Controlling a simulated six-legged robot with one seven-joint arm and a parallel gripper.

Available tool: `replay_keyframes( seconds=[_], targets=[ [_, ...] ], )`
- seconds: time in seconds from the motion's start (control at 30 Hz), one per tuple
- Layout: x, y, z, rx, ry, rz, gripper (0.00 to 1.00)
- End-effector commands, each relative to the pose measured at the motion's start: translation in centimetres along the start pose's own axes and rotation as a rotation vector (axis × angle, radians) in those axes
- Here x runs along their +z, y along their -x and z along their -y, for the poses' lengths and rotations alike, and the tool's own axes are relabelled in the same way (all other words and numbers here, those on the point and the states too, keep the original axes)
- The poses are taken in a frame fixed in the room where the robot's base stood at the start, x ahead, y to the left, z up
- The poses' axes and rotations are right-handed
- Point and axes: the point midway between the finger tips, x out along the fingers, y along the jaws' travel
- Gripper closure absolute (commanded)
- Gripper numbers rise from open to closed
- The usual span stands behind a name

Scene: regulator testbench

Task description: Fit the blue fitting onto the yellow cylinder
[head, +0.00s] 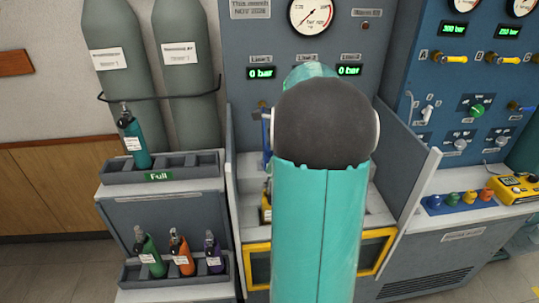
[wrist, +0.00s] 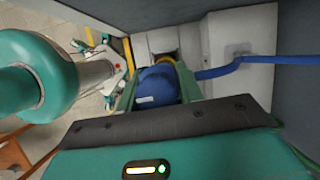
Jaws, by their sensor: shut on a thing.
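In the wrist view my gripper (wrist: 158,92) is shut on the blue fitting (wrist: 155,88), with a green finger on each side of it. A blue hose (wrist: 228,68) runs from the fitting to the right. A yellow rounded edge (wrist: 165,58), seemingly the yellow cylinder, shows just beyond the fitting; I cannot tell whether they touch. In the head view my arm hides the gripper and most of the test bay. A sliver of a yellow object (head: 265,208), likely the cylinder, shows at the arm's left edge, with a bit of blue (head: 266,125) above it.
Grey side panels (head: 418,192) flank the bay, and a yellow-framed front (head: 376,262) lies below. At left, a rack (head: 190,168) holds a teal cylinder, and a lower rack (head: 212,284) holds green, orange and purple ones. A blue control panel (head: 470,95) stands at right.

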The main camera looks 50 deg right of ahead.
Motion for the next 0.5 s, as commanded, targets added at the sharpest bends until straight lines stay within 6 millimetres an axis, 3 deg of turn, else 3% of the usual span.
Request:
replay_keyframes(
  seconds=[0.33,0.5],
  targets=[
    [-0.9,-2.4,0.0,-0.002,-0.002,0.000,0.95],
    [-0.7,-2.2,0.0,-0.003,-0.002,0.000,0.95]
  ],
)
